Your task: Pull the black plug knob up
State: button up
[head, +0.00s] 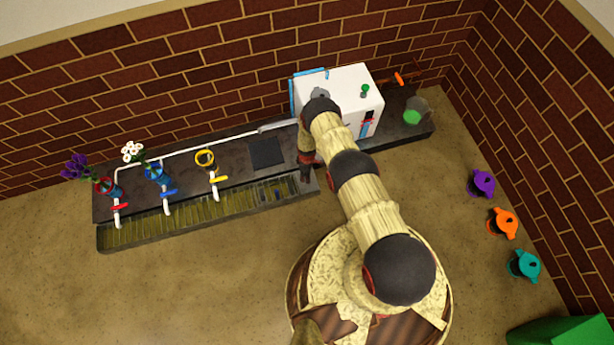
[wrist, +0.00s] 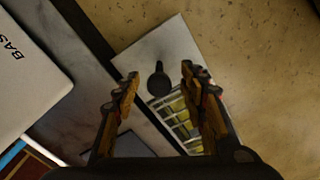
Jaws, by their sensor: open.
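The black plug knob (wrist: 158,82) shows in the wrist view as a dark round piece with a short stem, on a pale grey surface at the end of the slatted trough (wrist: 186,122). My gripper (wrist: 161,76) is open, with one finger on each side of the knob in the picture. Nothing is between the fingers that I can see held, and I cannot tell how high they are above the knob. In the head view my gripper (head: 309,174) points down over the trough's right end (head: 210,215), and the knob is hidden there.
A white box (head: 342,90) stands behind my gripper; it also shows in the wrist view (wrist: 25,75). Three vases with red, blue and yellow taps stand left on the dark counter (head: 236,158). Purple (head: 482,183), orange (head: 502,223) and teal (head: 524,265) pots stand on the floor at right.

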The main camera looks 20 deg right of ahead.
notch_tip(320, 180, up, 8)
jog(key=p, duration=0.4)
jog(key=shift+r+p, duration=0.25)
jog(key=shift+p, duration=0.05)
